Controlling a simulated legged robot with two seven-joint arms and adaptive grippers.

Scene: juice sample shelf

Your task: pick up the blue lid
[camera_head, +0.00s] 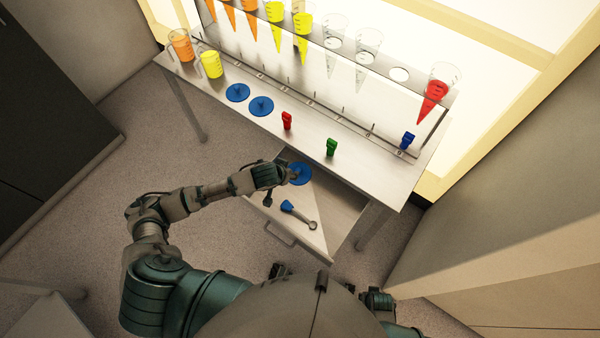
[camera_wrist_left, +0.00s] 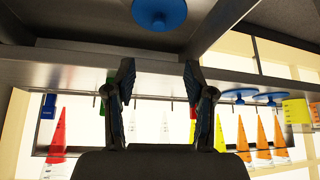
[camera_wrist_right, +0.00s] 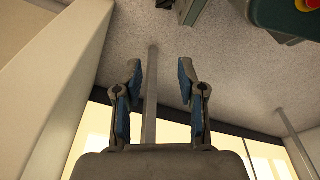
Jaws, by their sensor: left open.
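A round blue lid (camera_head: 300,173) with a small knob lies in the open drawer (camera_head: 333,213) under the table. My left gripper (camera_head: 279,174) is just left of this lid in the head view and partly overlaps its edge. In the left wrist view the lid (camera_wrist_left: 159,13) is at the top centre, beyond my open, empty fingers (camera_wrist_left: 158,85). Two more blue lids (camera_head: 237,92) (camera_head: 261,106) lie on the tabletop. My right gripper (camera_wrist_right: 160,85) is open and empty, over the floor in the right wrist view.
A blue-headed tool (camera_head: 299,214) lies in the drawer. The table (camera_head: 220,103) holds orange (camera_head: 180,46) and yellow (camera_head: 211,65) jugs and red (camera_head: 287,120), green (camera_head: 331,147) and blue (camera_head: 407,140) clips. A rack of cones, including a red one (camera_head: 433,97), stands behind.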

